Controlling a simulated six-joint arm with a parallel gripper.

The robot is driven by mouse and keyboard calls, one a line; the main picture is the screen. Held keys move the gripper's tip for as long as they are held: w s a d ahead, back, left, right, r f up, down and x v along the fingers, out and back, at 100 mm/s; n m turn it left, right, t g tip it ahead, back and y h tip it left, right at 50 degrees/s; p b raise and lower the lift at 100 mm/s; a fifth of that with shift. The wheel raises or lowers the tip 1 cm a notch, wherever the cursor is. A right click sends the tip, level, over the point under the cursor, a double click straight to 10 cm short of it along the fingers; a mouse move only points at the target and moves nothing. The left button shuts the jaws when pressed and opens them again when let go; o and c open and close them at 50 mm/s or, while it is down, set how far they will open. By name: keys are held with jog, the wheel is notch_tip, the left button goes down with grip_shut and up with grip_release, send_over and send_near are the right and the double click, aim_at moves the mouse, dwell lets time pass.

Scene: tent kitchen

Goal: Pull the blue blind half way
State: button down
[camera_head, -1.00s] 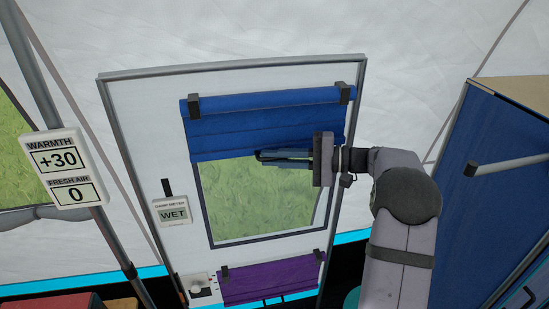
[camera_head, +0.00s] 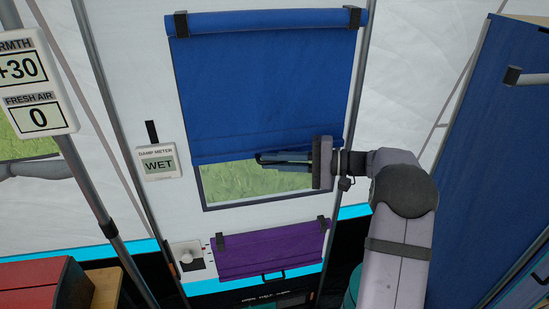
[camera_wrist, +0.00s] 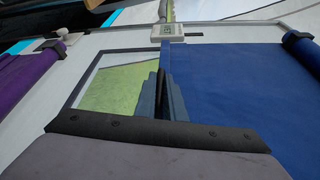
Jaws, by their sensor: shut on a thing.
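The blue blind (camera_head: 262,85) hangs from its roller over the window in the head view and covers most of it. A strip of window (camera_head: 242,183) with green grass behind shows below the blind's bottom edge. My gripper (camera_head: 262,158) is at that bottom edge, toward its right part, with its fingers pointing left along the edge. It is shut on the edge. In the wrist view the blue blind (camera_wrist: 245,90) lies to the right of the fingers (camera_wrist: 162,85), and the uncovered window (camera_wrist: 110,85) to the left.
A purple blind (camera_head: 268,250) is below the window. A damp meter (camera_head: 158,161) reading WET is left of the window. A WARMTH and FRESH AIR panel (camera_head: 35,85) is at far left. A blue cabinet (camera_head: 480,150) stands at right, close to my arm.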

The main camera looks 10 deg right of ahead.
notch_tip(320, 180, down, 2)
jog(key=shift+f+b, duration=0.2)
jog(key=shift+b, duration=0.3)
jog(key=c, duration=1.8)
grip_release()
jog(key=shift+r, duration=0.1)
jog(key=shift+c, duration=0.2)
jog(key=b+v, duration=0.1)
jog(key=v, duration=0.6)
jog(key=shift+d+b, duration=0.15)
jog(key=shift+b, duration=0.2)
